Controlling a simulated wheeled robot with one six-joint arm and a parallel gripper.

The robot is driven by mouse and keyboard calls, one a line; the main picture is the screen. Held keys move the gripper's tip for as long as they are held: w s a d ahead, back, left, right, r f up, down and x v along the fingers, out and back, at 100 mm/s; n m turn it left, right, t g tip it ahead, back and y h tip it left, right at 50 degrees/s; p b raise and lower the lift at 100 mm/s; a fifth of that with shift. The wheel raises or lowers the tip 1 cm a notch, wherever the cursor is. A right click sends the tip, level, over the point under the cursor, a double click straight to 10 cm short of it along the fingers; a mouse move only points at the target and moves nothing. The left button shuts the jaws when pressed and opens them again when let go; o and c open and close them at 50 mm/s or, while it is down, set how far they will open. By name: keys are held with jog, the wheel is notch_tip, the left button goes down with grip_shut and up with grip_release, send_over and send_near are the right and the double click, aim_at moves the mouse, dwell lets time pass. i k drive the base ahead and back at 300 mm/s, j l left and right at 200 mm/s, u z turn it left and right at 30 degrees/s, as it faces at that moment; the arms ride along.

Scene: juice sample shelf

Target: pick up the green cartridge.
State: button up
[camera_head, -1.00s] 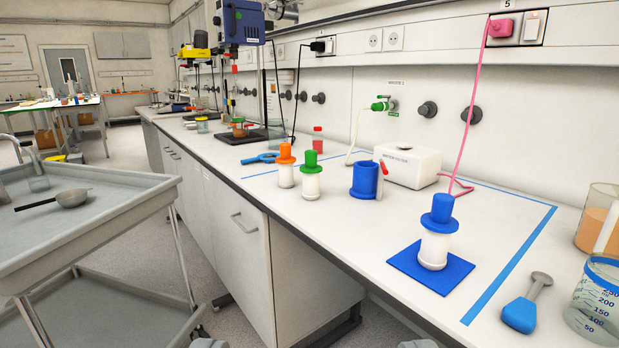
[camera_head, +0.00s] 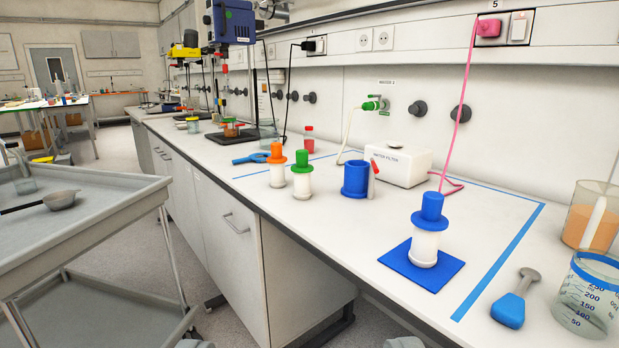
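The green cartridge (camera_head: 302,176) stands upright on the white bench, a white cylinder with a green cap and flange. An orange-capped cartridge (camera_head: 277,166) stands close to its left. A blue-capped cartridge (camera_head: 427,230) stands upright on a blue square mat (camera_head: 450,277) nearer to me. A blue cup-like holder (camera_head: 356,179) with a red-tipped white piece at its side stands to the right of the green cartridge. My gripper's fingers are not clearly visible; only small grey shapes show at the bottom edge.
A white water filter box (camera_head: 400,166) with hose and pink cord sits behind.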

aim_at(302, 172)
jog(key=i, duration=0.6)
jog(key=i+l, duration=0.1)
jog(key=i, duration=0.5)
jog(key=u, duration=0.05)
